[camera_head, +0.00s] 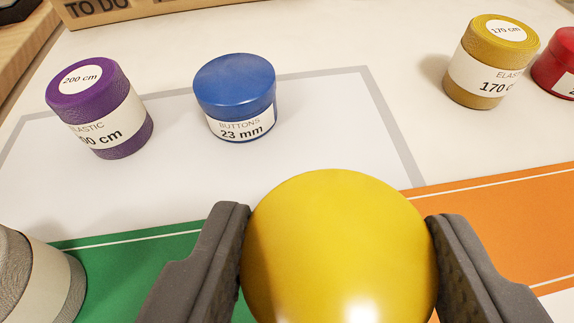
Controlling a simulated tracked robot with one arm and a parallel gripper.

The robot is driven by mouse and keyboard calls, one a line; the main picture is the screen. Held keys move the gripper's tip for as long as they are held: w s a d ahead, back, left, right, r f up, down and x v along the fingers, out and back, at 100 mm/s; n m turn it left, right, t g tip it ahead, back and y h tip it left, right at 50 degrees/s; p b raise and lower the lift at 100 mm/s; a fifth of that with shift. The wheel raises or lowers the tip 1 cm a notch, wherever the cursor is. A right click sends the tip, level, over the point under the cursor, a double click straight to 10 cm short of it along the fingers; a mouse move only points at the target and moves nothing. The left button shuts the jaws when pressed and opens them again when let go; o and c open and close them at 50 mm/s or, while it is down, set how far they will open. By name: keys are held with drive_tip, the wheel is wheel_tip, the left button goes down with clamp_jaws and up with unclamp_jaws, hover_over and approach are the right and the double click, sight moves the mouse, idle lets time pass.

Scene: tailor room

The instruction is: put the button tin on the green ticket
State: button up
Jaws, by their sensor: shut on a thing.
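My gripper (338,222) is shut on a smooth, round yellow-topped thing (340,245), with one finger against each side. Its top looks like a tin lid, but its sides and any label are hidden. A blue tin (235,90) labelled "BUTTONS 23 mm" stands upright beyond the gripper, inside a grey outline. The green ticket (140,265) lies flat at the lower left. The yellow-topped thing hides the area between the green and an orange strip (510,215) on the right. I cannot tell its height above the surface.
A purple elastic roll (100,115) stands left of the blue tin. A mustard elastic roll (488,65) and a red container (558,68) stand at upper right. A grey roll (40,285) stands at the lower left edge, by the green. A wooden "TO DO" tray (150,10) is at the back.

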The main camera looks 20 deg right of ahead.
sight(314, 270)
drive_tip(key=shift+w+d, duration=0.15)
drive_tip(key=shift+w, duration=0.75)
drive_tip(key=shift+f, duration=1.75)
drive_tip(key=shift+f, duration=0.1)
drive_tip(key=o, duration=1)
drive_tip(key=v, duration=1)
drive_tip(key=shift+s+r, duration=0.1)
drive_tip(key=shift+r, duration=0.15)
drive_tip(key=shift+v, duration=0.9)
drive_tip(key=shift+f, duration=0.15)
